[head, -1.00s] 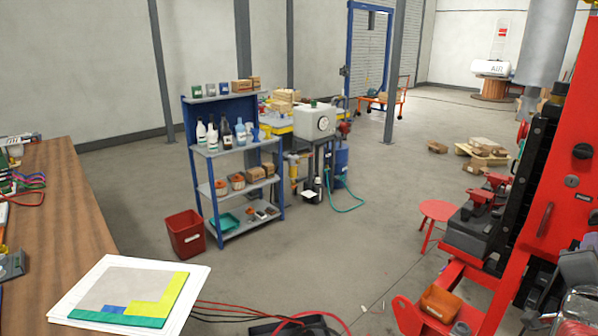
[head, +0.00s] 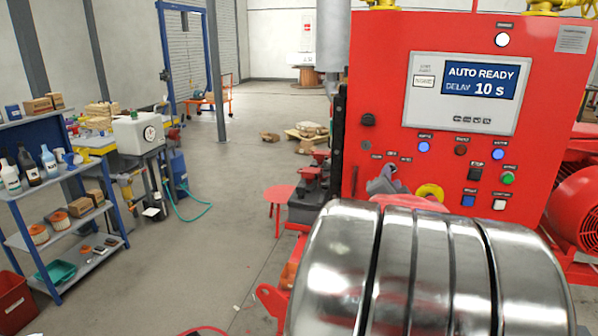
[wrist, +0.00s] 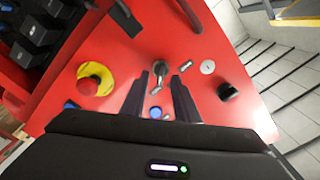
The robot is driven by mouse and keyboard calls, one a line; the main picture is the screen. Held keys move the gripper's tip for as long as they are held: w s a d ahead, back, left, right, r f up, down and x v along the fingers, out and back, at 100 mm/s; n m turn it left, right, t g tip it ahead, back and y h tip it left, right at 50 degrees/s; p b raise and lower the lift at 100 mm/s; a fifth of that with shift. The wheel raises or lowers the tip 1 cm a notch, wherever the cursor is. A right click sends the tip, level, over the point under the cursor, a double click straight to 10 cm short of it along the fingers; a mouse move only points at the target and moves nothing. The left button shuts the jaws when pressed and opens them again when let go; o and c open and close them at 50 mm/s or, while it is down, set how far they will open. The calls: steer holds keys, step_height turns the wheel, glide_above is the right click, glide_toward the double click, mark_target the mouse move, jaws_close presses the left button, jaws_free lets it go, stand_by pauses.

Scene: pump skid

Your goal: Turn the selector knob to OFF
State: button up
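The red control panel (head: 400,110) fills the right half of the head view, with a display reading AUTO READY, DELAY 10 s. In the wrist view a small grey selector knob (wrist: 157,78) with a lever-like grip stands on the red panel face. My gripper (wrist: 161,75) is open, its two dark fingers apart. The knob shows between the fingertips; I cannot tell whether they touch it. In the head view my gripper (head: 385,181) is close to the panel's lower left, and the selector is not clearly visible there. The knob's position marks are unreadable.
A yellow-ringed red stop button (wrist: 94,82) is left of the fingers and a black knob (wrist: 227,92) is right. A round lock (wrist: 207,67) lies near that knob. A red stool (head: 279,200) and a blue shelf (head: 62,175) stand left, with open floor between.

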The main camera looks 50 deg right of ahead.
steer(key=shift+x, duration=1.65)
steer(key=shift+c, duration=0.7)
